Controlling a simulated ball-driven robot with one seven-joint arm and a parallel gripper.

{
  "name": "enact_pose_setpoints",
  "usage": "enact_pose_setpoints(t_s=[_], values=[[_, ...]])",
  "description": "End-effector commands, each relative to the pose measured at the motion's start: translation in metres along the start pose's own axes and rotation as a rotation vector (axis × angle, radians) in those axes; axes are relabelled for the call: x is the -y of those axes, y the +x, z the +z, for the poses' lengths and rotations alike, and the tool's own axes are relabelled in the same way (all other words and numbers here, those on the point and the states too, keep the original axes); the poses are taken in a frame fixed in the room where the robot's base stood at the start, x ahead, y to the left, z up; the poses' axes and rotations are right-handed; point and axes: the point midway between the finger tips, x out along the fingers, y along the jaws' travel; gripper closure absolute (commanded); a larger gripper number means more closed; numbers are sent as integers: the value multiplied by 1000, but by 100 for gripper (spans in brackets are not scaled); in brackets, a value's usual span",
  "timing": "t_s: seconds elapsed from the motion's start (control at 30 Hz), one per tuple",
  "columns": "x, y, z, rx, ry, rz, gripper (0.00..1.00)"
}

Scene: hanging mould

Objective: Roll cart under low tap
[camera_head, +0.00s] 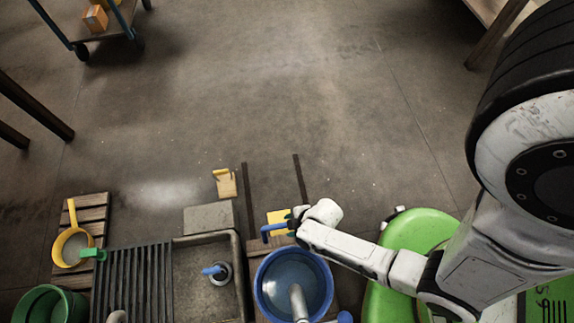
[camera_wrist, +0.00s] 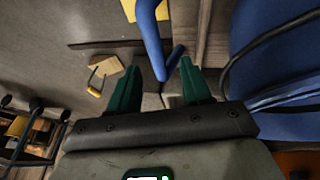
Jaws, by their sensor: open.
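A blue round tub (camera_head: 258,290) stands at the bottom centre on brown boards, with a pale spout-like part (camera_head: 298,302) over it. A blue bar handle (camera_head: 272,229) sticks up just behind the tub, beside a yellow piece (camera_head: 278,217). My gripper (camera_wrist: 160,85) is open, with green fingers. In the wrist view the blue bar (camera_wrist: 149,35) is in front of and partly between the fingertips; I cannot tell whether they touch it. The blue tub side (camera_wrist: 275,50) fills the right of that view. In the head view my wrist hides the fingers.
Two dark rails (camera_head: 247,195) run along the floor behind the tub. A grey sink (camera_head: 190,285) with a blue-handled tap (camera_head: 213,270) is at left. A green bucket (camera_head: 30,308) and yellow pan (camera_head: 59,250) stand further left. A blue-framed trolley (camera_head: 75,42) is far back. The middle floor is clear.

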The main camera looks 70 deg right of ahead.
Motion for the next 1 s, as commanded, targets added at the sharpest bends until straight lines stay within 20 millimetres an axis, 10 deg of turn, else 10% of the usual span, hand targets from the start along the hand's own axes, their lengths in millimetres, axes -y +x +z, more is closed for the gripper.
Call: enact_pose_setpoints(t_s=[0.3, 1.0], values=[[1, -53, -1, 0, -1, -2, 52], [1, -59, 0, 0, -1, -1, 52]])
